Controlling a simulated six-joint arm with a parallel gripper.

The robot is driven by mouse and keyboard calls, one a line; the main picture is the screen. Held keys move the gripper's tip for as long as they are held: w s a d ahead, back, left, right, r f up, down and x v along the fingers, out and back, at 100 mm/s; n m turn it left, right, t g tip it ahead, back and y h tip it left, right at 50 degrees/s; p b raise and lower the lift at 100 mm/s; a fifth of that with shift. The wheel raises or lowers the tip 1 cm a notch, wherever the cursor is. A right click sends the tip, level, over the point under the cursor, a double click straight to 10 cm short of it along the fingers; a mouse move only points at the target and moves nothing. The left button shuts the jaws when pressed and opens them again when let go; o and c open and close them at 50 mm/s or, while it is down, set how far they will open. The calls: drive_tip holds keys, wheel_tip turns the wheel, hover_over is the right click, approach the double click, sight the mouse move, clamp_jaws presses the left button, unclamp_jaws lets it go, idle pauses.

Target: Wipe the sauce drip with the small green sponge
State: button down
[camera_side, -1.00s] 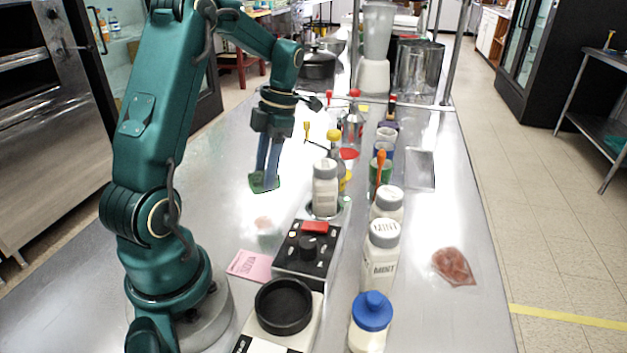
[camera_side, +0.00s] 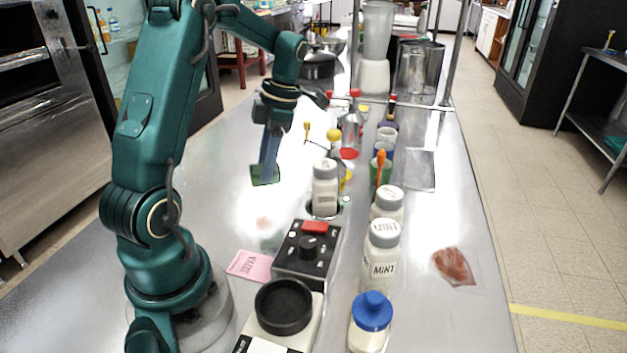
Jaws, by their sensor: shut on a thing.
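My gripper (camera_side: 266,166) points down left of the row of bottles, shut on the small green sponge (camera_side: 265,178). The sponge is a thin dark green pad at the fingertips, partly covered by them. Whether it touches the metal counter is hard to tell. A faint pinkish smear (camera_side: 264,223) lies on the counter nearer the camera than the sponge and apart from it; it looks like the sauce drip.
A white-capped shaker (camera_side: 325,188) stands right of the sponge. A reddish flat piece (camera_side: 454,267) lies at right. The counter left of the gripper is clear.

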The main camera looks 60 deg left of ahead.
drive_tip(key=m, duration=0.3)
drive_tip(key=m+y, duration=0.1)
drive_tip(key=shift+w+a+f+m+t, duration=0.15)
drive_tip(key=shift+a+f+m+t, duration=0.15)
drive_tip(key=shift+m, duration=0.1)
drive_tip(key=m+t+y, duration=0.1)
drive_tip(key=m, duration=0.3)
drive_tip(key=shift+m, duration=0.3)
drive_tip(key=m+t, duration=0.1)
drive_tip(key=m, duration=0.3)
drive_tip(key=shift+w+m+y, duration=0.1)
drive_tip(key=shift+m+y, duration=0.2)
drive_tip(key=shift+m, duration=0.1)
drive_tip(key=shift+d+r+m, duration=0.1)
drive_tip(key=shift+r+m, duration=0.05)
drive_tip(key=shift+m, duration=0.35)
drive_tip(key=shift+d+r+m+t, duration=0.2)
drive_tip(key=shift+d+m+t, duration=0.05)
drive_tip(key=shift+m+t, duration=0.05)
drive_tip(key=shift+f, duration=3.8)
drive_tip(key=shift+s+d+f, duration=0.2)
drive_tip(key=shift+s+d, duration=0.8)
drive_tip(key=shift+s, duration=0.1)
drive_tip(key=shift+s+d, duration=1.55)
drive_tip(key=shift+s, duration=0.05)
drive_tip(key=shift+w+a+r, duration=0.1)
drive_tip(key=shift+w+a, duration=2.45)
wheel_tip(320, 180, up, 2)
drive_tip(key=shift+w, duration=0.1)
drive_tip(key=shift+r, duration=3.05)
